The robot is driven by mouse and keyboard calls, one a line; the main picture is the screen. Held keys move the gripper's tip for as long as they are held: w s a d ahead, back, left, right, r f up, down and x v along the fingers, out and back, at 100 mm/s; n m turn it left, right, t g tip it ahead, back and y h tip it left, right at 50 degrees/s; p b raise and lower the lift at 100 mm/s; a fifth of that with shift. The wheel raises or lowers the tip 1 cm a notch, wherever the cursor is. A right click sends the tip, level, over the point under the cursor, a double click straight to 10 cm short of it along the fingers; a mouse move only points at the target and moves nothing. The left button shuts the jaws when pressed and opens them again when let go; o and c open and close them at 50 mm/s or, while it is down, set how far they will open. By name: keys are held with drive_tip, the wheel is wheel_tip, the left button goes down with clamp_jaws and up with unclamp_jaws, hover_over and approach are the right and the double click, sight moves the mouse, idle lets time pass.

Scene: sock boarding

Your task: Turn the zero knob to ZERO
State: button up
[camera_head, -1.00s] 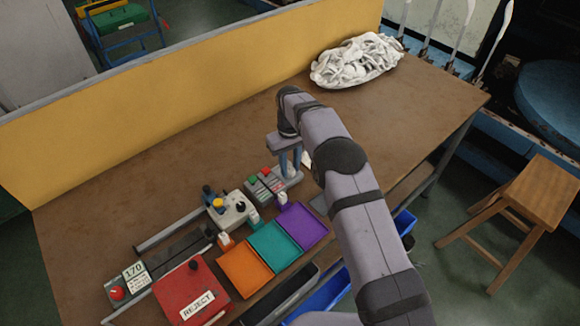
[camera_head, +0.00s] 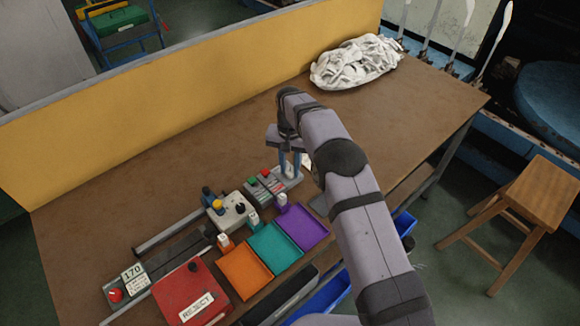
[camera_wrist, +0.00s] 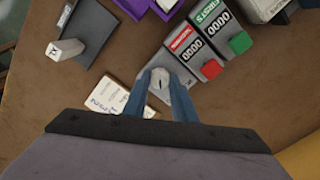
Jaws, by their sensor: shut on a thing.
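The zero knob (camera_wrist: 158,84) is a pale grey knob on the end of the grey counter unit in the wrist view. My gripper (camera_wrist: 160,82) has its two blue fingers around it, one on each side, shut on it. In the head view my gripper (camera_head: 289,168) reaches down at the right end of the counter unit (camera_head: 268,185). The knob's base and markings are mostly hidden by the fingers. Two counter displays (camera_wrist: 206,32) beside the knob both read 0000, with a red button (camera_wrist: 211,69) and a green button (camera_wrist: 240,43).
A card with handwriting (camera_wrist: 112,97) lies left of the fingers. Purple (camera_head: 300,227), teal (camera_head: 274,247) and orange (camera_head: 245,271) trays stand in front, beside a red REJECT box (camera_head: 185,283). A white sock pile (camera_head: 357,62) lies at the back. The table behind is clear.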

sight(290, 171)
drive_tip(key=shift+r+m, duration=0.1)
drive_tip(key=shift+m, duration=0.2)
drive_tip(key=shift+w, duration=0.1)
drive_tip(key=o, duration=1)
drive_tip(key=shift+o, duration=0.2)
drive_tip(key=shift+r+b, duration=0.85)
drive_tip(key=shift+r, duration=2.8)
